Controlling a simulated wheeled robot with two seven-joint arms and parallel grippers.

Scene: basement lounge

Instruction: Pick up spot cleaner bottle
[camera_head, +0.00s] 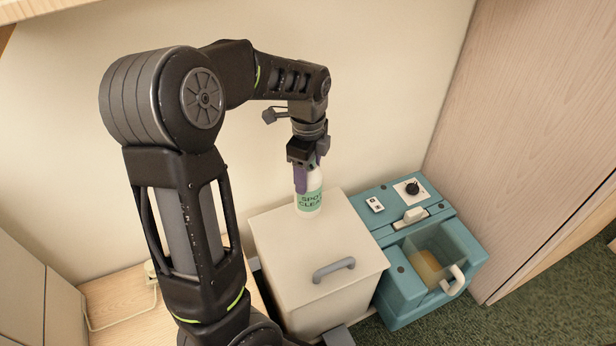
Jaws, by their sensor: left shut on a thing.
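The spot cleaner bottle (309,202) is white with a green label reading "SPOT CLEAN" and a purple part near its top. It stands upright on the cream lid of a box (348,232), toward the back by the wall. My left gripper (306,160) comes down from above and is shut on the upper part of the bottle, hiding its top. Whether the bottle's base touches the lid is hard to tell.
The cream box has a grey handle (334,269) on its lid. A teal cleaning machine (400,290) with a clear tank of yellowish liquid stands to its right. A wooden panel (540,120) rises at the right. A pale wall (400,80) is close behind.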

